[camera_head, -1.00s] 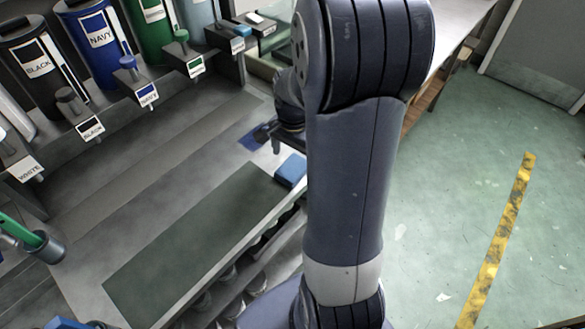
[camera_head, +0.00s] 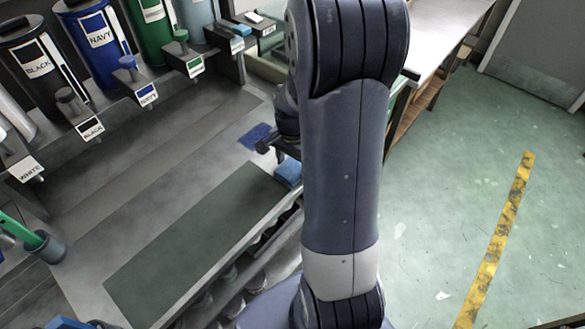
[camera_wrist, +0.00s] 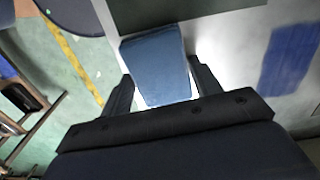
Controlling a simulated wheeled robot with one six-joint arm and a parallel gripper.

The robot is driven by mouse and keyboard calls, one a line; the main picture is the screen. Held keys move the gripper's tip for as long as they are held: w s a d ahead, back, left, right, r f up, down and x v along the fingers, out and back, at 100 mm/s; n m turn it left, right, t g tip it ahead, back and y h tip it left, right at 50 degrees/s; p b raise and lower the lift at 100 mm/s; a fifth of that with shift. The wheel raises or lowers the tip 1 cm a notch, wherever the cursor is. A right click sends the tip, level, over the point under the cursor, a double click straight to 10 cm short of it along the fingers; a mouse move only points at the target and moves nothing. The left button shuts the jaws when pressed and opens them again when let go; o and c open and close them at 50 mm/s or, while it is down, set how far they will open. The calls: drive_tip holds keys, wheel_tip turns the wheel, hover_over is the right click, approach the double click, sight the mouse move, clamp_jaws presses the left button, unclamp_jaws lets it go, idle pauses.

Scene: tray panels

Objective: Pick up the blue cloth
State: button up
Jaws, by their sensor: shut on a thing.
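A light blue folded cloth (camera_head: 288,174) lies at the right end of the dark green mat, partly hidden by my arm. In the wrist view the light blue cloth (camera_wrist: 157,65) sits between the two dark fingers of my gripper (camera_wrist: 160,72), which are shut on it at its sides. In the head view one finger of my gripper (camera_head: 264,147) shows beside my arm; the other is hidden. A darker blue flat piece (camera_head: 254,136) lies on the counter just beyond, apart from the fingers; it also shows at the right of the wrist view (camera_wrist: 290,58).
The dark green mat (camera_head: 190,240) lies on the grey counter. Labelled dispensers, such as the navy one (camera_head: 97,45), line the back. A holder with a green handle (camera_head: 45,250) stands at the left. Green floor with yellow tape (camera_head: 495,245) is at the right.

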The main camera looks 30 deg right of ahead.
sight(293, 167)
drive_tip(key=shift+c, duration=1.2)
wheel_tip(293, 167, up, 10)
drive_tip(key=o, duration=0.5)
drive_tip(key=shift+c, duration=0.2)
drive_tip(key=c, duration=0.4)
